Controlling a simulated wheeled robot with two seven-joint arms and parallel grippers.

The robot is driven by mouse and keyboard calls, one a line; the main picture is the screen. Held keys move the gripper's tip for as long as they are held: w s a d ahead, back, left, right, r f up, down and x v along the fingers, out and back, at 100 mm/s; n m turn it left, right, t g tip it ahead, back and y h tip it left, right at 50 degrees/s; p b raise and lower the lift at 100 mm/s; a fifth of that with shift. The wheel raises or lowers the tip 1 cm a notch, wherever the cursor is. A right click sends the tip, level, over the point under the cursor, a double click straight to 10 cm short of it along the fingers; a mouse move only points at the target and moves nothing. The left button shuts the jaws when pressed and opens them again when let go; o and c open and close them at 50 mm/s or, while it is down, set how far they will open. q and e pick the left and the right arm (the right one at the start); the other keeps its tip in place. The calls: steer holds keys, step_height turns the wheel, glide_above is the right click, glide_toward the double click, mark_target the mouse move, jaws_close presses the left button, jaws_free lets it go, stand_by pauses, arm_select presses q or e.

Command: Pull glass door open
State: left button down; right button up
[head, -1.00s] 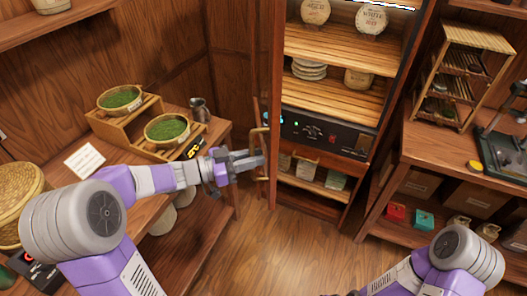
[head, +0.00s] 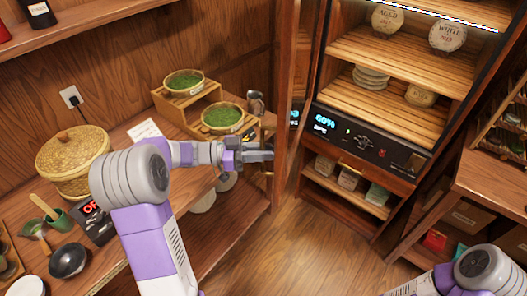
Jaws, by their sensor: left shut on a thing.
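The glass door (head: 287,125) of the tall wooden cabinet stands swung out at the cabinet's left side, seen nearly edge-on. A reflection of the cabinet's display shows near its edge. My left gripper (head: 262,153) is shut on the door's handle, which is mostly hidden by the fingers and the door. The cabinet's shelves (head: 385,60) are uncovered, with wrapped tea cakes (head: 448,35) on the top shelf and a stack of cakes (head: 371,77) below. My right arm shows at the lower right, but its gripper is out of view.
A side table on the left holds green bowls (head: 222,117) on a wooden stand, a metal jug (head: 256,103) and a woven basket (head: 72,160), close to my left arm. A wooden shelf unit (head: 490,180) stands at the right. The floor (head: 305,250) before the cabinet is clear.

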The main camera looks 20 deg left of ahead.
arm_select(q)
steer(key=c, duration=1.3)
jaws_free()
steer(key=shift+o, duration=0.2)
steer(key=v, duration=0.7)
steer(key=shift+s+a+p, duration=0.15)
steer(key=shift+a+p, duration=0.1)
steer(key=shift+p, duration=0.1)
